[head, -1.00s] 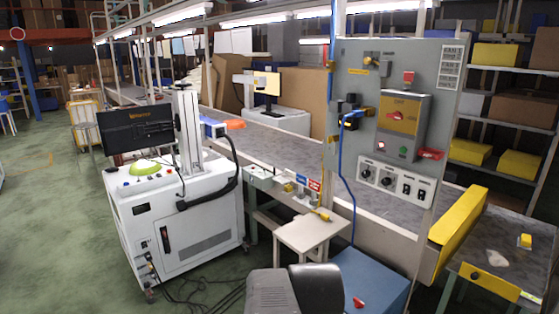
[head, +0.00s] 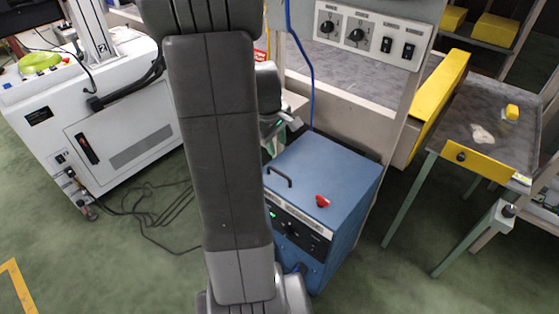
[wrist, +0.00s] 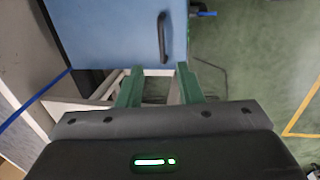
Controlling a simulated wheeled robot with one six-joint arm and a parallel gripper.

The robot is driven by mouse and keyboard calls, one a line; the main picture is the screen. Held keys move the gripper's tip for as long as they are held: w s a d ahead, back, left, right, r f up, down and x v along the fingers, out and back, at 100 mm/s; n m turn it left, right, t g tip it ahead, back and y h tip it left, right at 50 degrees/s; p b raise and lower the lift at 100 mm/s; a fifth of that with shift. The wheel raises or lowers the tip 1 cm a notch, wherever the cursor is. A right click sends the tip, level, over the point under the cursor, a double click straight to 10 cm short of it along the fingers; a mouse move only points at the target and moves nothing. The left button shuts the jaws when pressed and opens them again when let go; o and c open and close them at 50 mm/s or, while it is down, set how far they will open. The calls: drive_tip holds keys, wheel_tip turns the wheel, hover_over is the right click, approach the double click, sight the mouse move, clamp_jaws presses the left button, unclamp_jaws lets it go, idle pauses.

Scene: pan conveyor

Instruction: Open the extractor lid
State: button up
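The extractor is a blue box (head: 345,205) on the floor, right of my arm in the head view. Its flat blue lid (head: 330,160) looks shut. A dark bar handle (head: 279,177) is on the lid's left side, close to my arm. In the wrist view the lid (wrist: 110,30) fills the upper left, with the handle (wrist: 162,40) upright near its edge. My gripper (wrist: 158,74) has its two green fingers apart with nothing between them. The handle lies beyond the fingertips, apart from them. My arm hides part of the gripper in the head view.
A red knob (head: 322,201) sits on the lid. The control panel (head: 368,36) and a blue cable (head: 308,60) are behind the box. A metal side table (head: 480,150) stands right. A white machine cart (head: 110,115) and floor cables are left.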

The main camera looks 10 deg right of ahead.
drive_tip(key=b, duration=0.2)
hover_over(282, 183)
wheel_tip(282, 183, down, 13)
drive_tip(key=shift+a+f, duration=0.1)
drive_tip(key=shift+c, duration=0.4)
clamp_jaws()
